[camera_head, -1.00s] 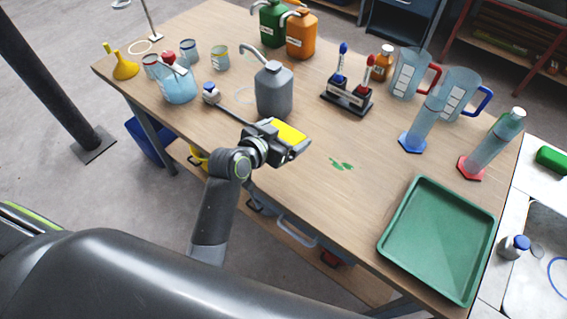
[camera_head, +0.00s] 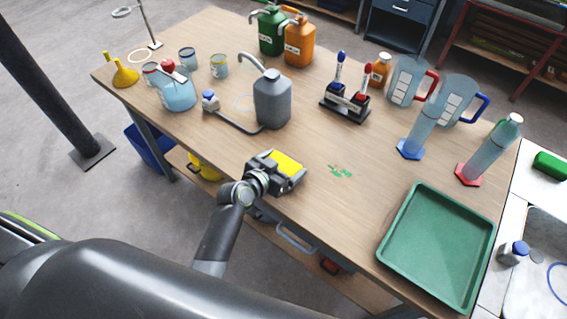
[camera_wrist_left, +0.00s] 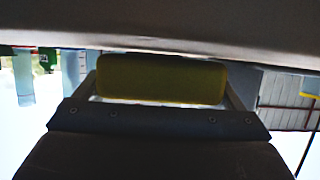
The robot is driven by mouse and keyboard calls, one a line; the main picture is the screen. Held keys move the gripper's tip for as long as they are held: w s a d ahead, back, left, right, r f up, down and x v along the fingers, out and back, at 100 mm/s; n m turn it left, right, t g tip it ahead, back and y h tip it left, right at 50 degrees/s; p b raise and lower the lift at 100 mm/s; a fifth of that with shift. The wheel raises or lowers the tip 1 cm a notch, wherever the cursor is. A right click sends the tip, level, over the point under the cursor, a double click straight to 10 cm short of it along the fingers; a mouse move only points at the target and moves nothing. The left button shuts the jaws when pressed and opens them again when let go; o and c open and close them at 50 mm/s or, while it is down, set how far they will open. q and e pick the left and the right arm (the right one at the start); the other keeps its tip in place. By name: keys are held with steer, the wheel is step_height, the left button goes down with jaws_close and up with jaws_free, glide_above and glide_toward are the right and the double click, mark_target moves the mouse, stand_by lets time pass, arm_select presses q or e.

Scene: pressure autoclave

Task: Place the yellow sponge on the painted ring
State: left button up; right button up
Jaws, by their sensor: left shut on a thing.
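The yellow sponge (camera_head: 287,162) is held in my left gripper (camera_head: 279,172), which is shut on it near the table's front edge. In the left wrist view the sponge (camera_wrist_left: 161,80) spans the gap between the jaws and looks dark. I cannot tell how high it is above the table. I cannot tell for certain which is the painted one. My right gripper is out of view.
A green tray (camera_head: 384,249) lies at right on the wooden table (camera_head: 320,205). A green smear (camera_head: 340,171) marks the top. Cylinders, jugs and bottles fill the back right.

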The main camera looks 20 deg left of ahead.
arm_select(q)
steer(key=shift+f, duration=0.15)
steer(key=shift+f+b, duration=0.15)
steer(key=shift+b, duration=0.15)
steer(key=o, duration=0.7)
steer(key=shift+s, duration=0.15)
steer(key=v, duration=0.1)
steer(key=b+v, duration=0.1)
steer(key=v, duration=0.1)
steer(key=b+v, duration=0.1)
steer(key=v, duration=0.1)
steer(key=shift+s+f, duration=0.25)
steer(key=b+v, duration=0.2)
steer(key=v, duration=1)
steer(key=shift+r, duration=0.15)
